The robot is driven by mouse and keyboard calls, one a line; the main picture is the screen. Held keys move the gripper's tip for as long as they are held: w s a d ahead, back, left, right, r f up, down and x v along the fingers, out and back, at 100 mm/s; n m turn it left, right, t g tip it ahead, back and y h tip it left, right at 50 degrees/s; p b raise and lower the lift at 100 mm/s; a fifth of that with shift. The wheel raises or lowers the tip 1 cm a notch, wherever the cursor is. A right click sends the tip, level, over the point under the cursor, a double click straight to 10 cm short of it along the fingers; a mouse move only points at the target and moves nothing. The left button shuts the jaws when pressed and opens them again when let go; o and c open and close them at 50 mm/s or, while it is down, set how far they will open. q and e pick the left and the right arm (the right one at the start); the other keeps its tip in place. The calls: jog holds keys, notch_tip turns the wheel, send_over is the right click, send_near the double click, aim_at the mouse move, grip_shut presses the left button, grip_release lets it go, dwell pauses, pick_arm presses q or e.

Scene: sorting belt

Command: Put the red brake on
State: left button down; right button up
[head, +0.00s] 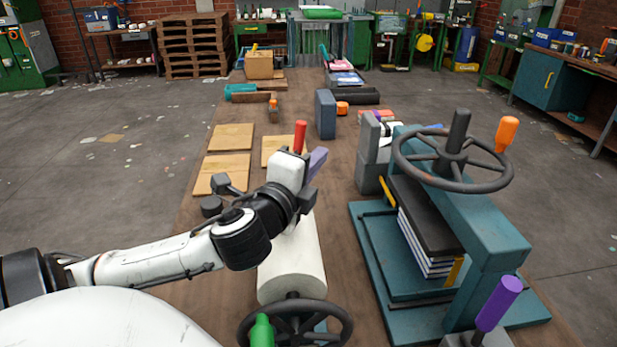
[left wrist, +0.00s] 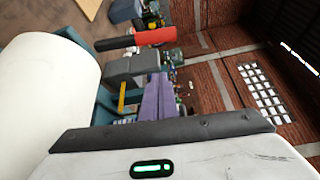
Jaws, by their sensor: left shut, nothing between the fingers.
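The red brake is a lever with a red grip (head: 299,137) that stands upright just behind my left wrist in the head view; its base is hidden. In the left wrist view its red grip and dark shaft (left wrist: 155,37) lie across the upper middle. My left gripper (head: 318,154) is over the bench with its purple fingers just right of and below the red grip, apart from it as far as I can tell. The fingers (left wrist: 155,97) are together and empty in the left wrist view. My right gripper is not in view.
A white roller (head: 293,262) lies under my left forearm, with a black wheel and green handle (head: 262,331) in front. A teal press (head: 480,235) with a black handwheel stands right. A purple-handled lever (head: 497,303) is at lower right. Wooden boards (head: 222,175) lie left.

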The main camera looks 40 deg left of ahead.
pick_arm(q)
jog(key=a, duration=0.1)
jog(key=w+a+p, duration=0.1)
jog(key=a, duration=0.1)
jog(key=w+a, duration=0.1)
jog(key=shift+a+r+p, duration=0.1)
jog(key=shift+a+p, duration=0.25)
jog(key=shift+p, duration=0.05)
dwell(0.6)
